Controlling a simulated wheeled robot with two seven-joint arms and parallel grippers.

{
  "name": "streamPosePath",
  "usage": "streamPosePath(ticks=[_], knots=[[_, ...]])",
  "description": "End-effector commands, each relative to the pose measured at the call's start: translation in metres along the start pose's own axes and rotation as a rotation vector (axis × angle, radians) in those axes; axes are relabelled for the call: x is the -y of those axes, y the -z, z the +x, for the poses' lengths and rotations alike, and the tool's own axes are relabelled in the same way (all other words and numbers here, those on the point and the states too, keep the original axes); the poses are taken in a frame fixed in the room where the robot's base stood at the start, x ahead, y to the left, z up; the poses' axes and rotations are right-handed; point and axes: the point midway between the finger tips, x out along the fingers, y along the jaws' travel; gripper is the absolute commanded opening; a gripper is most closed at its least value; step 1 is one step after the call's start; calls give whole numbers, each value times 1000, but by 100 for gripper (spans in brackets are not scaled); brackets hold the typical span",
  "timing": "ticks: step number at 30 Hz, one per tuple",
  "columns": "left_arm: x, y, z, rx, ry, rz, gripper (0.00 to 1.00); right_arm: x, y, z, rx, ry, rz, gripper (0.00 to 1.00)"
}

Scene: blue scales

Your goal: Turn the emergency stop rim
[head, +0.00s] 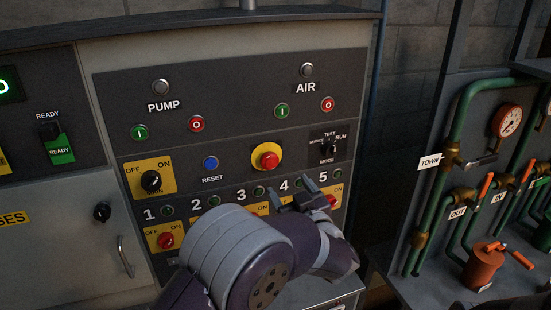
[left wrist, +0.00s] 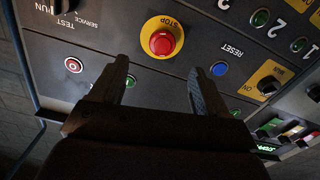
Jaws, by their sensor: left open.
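The emergency stop is a red mushroom button (head: 268,160) on a round yellow rim (head: 257,152), in the middle of the grey control panel. My left gripper (head: 297,190) is open and empty, below and slightly right of the stop in the head view. In the left wrist view, which looks at the panel upside down, the red button (left wrist: 163,41) and yellow rim (left wrist: 151,26) lie beyond the two spread fingers (left wrist: 161,80), roughly between their lines. The fingers are apart from the stop. My right gripper is not in view.
Near the stop are a blue RESET button (head: 210,163), a MODE selector (head: 328,147) and a yellow OFF/ON switch (head: 151,181). A numbered row of lamps and switches runs below, partly hidden by my arm. Green pipes (head: 460,110) with valves stand at the right.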

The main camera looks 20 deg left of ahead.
Motion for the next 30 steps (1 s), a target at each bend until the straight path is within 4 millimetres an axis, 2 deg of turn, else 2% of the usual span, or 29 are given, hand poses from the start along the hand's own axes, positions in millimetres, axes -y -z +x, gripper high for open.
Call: streamPosePath(ticks=[1, 6, 12, 16, 23, 24, 29, 30], knots=[[1, 4, 13, -1, 5, 1, 76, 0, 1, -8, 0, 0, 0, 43], [0, 5, 58, 0, 3, 0, 76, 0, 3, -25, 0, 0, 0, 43], [0, 3, 96, 1, 0, -1, 76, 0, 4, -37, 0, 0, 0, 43], [0, 1, 106, 1, -2, -2, 76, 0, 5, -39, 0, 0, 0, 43], [0, 0, 108, 1, -3, -2, 76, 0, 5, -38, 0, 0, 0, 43], [0, 0, 108, 1, -3, -2, 72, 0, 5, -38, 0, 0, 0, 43], [0, 0, 107, 1, -3, -2, 20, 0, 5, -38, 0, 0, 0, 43], [0, 0, 107, 1, -2, -2, 19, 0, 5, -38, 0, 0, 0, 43]])
